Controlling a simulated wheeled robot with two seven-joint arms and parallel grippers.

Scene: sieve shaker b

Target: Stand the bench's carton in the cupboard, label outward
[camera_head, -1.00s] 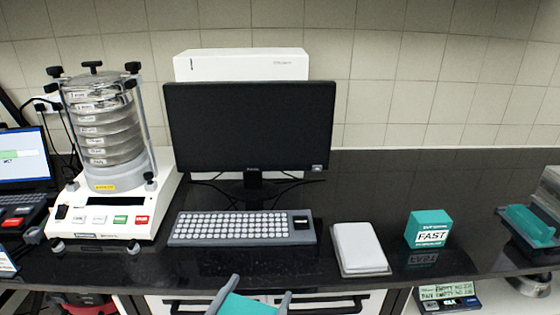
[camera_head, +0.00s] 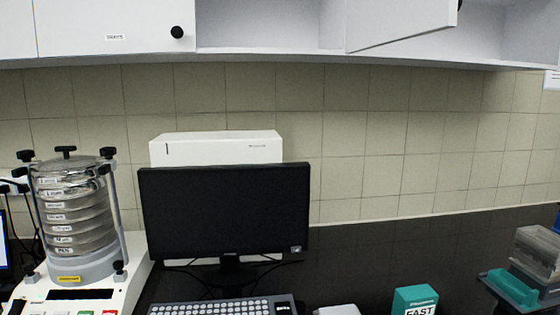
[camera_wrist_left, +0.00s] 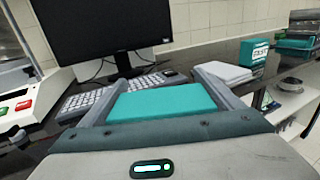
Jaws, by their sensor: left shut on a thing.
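My left gripper (camera_wrist_left: 163,84) is shut on a plain teal carton (camera_wrist_left: 163,103) in the left wrist view, with one finger on each side. No label shows on the face turned to that camera. Neither the gripper nor this carton is in the head view now. The wall cupboard (camera_head: 300,56) runs along the top of the head view. One bay looks open, and a door (camera_head: 400,22) stands swung out. My right gripper is not in view.
A monitor (camera_head: 225,215) and keyboard (camera_head: 220,308) stand mid-bench, with a white box (camera_head: 215,149) behind. A sieve shaker (camera_head: 72,210) stands at left. A white pad (camera_wrist_left: 222,72) lies right of the keyboard. Clear containers and a teal tray (camera_head: 510,289) are at far right.

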